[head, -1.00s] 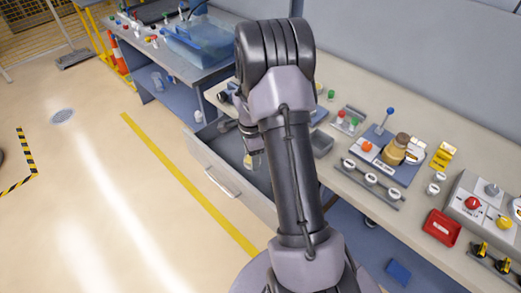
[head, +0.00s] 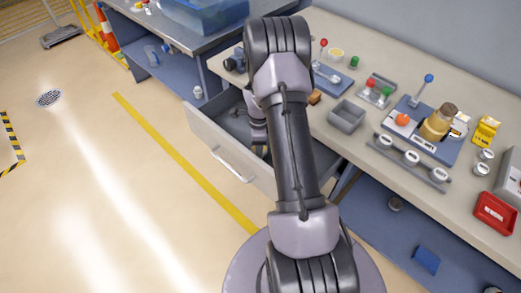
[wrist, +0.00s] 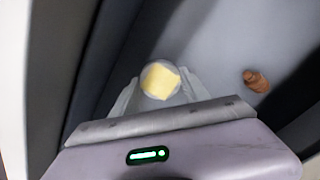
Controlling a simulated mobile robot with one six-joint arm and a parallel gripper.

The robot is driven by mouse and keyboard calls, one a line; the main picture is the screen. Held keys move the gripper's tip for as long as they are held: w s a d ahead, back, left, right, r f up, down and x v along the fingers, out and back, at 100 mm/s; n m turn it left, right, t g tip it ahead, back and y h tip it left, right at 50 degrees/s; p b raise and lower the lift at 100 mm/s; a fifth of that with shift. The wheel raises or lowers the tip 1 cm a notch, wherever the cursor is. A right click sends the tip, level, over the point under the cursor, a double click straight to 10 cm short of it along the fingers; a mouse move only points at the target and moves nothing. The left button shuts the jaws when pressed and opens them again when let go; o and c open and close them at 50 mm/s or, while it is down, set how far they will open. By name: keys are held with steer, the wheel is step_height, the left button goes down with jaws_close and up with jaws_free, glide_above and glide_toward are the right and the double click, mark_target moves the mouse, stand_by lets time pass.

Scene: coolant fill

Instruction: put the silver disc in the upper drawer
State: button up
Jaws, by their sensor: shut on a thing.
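My gripper (wrist: 158,88) is shut on a small round pale thing with a yellow patch on its face, which I take for the silver disc (wrist: 146,78). Both fingers touch its sides in the wrist view. The upper drawer (head: 222,152) stands pulled out under the bench top, with its handle on the front. My gripper also shows in the head view (head: 260,150), down at the open drawer, partly behind my arm. The disc is hidden in the head view. In the wrist view the grey drawer floor (wrist: 205,45) lies beneath; whether the disc touches it I cannot tell.
A small brown object (wrist: 257,81) lies in the drawer, right of the disc. On the bench are a grey open bin (head: 347,116), a brown jar (head: 438,122), a row of white-topped knobs (head: 411,158) and a red tray (head: 495,213). Open floor lies left of the drawer.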

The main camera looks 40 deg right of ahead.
steer(key=shift+f, duration=0.75)
steer(key=shift+r, duration=0.15)
steer(key=o, duration=0.6)
steer(key=shift+f, duration=0.25)
steer(key=o, duration=0.4)
steer(key=shift+o, duration=0.2)
